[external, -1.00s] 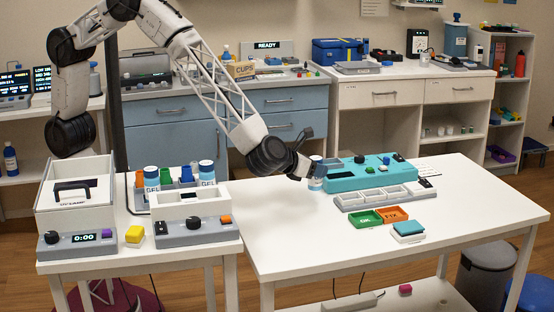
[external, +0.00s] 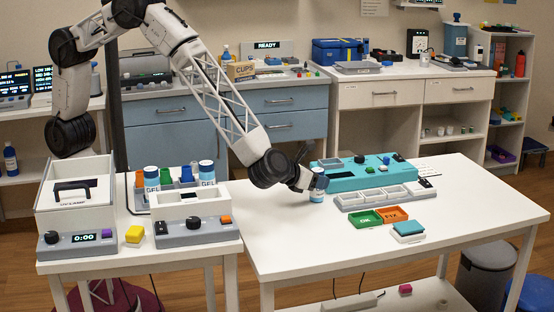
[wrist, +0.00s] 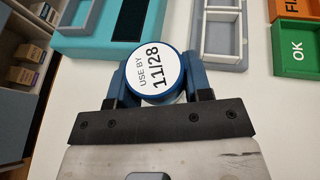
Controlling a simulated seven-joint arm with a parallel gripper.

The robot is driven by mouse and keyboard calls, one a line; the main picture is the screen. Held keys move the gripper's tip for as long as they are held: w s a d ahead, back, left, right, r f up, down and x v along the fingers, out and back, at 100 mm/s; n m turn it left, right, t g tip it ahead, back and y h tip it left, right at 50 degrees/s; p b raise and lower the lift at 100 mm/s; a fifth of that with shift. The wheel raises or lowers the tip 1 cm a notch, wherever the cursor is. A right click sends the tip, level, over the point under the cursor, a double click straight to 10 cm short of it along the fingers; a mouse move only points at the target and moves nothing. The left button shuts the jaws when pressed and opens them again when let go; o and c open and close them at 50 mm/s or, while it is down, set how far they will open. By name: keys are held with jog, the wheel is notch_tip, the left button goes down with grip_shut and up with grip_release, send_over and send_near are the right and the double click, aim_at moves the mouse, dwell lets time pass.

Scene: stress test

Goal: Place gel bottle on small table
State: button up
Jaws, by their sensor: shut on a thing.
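My gripper (external: 318,181) is shut on a small bottle (external: 317,195) above the right-hand white table (external: 290,235). The bottle looks upright, with its base at or just above the tabletop; I cannot tell if it touches.
A teal device (external: 365,174) and a grey compartment tray (external: 385,196) lie just right of my gripper. Green OK (external: 366,219) and orange FIX (external: 392,214) trays lie nearer the front. The right table's front left is clear. The left table is crowded with boxes.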

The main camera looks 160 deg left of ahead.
jog(key=shift+f, duration=0.1)
jog(key=o, duration=1)
jog(key=shift+d+r, duration=0.15)
jog(key=shift+r, duration=0.05)
jog(key=shift+v, duration=3.6)
jog(key=shift+o, duration=0.3)
